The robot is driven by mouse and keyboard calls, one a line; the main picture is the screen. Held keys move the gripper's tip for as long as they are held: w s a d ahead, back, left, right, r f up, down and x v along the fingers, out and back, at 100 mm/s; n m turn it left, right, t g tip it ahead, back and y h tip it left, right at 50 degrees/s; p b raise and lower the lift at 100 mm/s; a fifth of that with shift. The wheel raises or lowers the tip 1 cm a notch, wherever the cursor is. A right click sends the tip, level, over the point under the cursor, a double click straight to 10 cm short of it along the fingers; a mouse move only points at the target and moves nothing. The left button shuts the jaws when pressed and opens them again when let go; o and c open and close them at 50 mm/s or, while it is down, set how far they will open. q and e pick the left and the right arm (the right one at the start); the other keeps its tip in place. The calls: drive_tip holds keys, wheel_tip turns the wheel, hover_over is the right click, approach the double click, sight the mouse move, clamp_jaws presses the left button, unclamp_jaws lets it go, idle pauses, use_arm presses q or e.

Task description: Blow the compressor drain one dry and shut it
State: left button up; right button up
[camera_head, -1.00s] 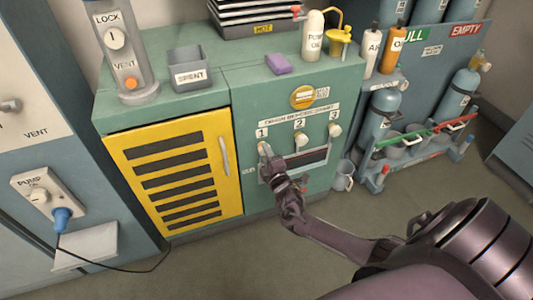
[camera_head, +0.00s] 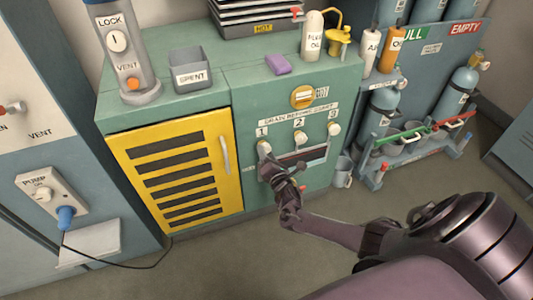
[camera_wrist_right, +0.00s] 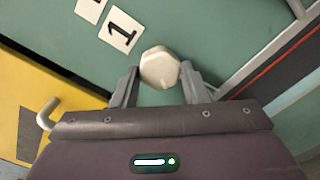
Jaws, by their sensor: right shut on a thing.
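The green compressor cabinet (camera_head: 240,110) carries a row of three pale drain knobs under a label strip. Drain knob one (camera_head: 264,147) is the leftmost, below the "1" label. My right gripper (camera_head: 269,160) reaches it from below and partly hides it. In the right wrist view the off-white faceted knob (camera_wrist_right: 160,68) sits between the two grey fingers of my gripper (camera_wrist_right: 158,88), beside the "1" plate (camera_wrist_right: 121,31). The gripper is shut on the knob. Drain knobs two (camera_head: 299,137) and three (camera_head: 334,130) are free. My left gripper is not in view.
A yellow louvred door (camera_head: 180,172) with a handle is left of the knobs. A dark recessed slot (camera_head: 305,158) lies below them. The "SPENT" bin (camera_head: 192,70) stands on top.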

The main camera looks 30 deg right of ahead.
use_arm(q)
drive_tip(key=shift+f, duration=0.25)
use_arm(e)
drive_tip(key=shift+n, duration=0.3)
drive_tip(key=o, duration=1)
drive_tip(key=shift+c, duration=0.2)
drive_tip(key=shift+s, duration=0.1)
use_arm(q)
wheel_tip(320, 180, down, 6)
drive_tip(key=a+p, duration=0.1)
drive_tip(key=p, duration=0.1)
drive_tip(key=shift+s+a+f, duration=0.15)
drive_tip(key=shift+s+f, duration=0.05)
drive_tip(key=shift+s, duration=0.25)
use_arm(e)
drive_tip(key=v, duration=0.7)
drive_tip(key=shift+s, duration=0.3)
drive_tip(key=shift+a, duration=0.1)
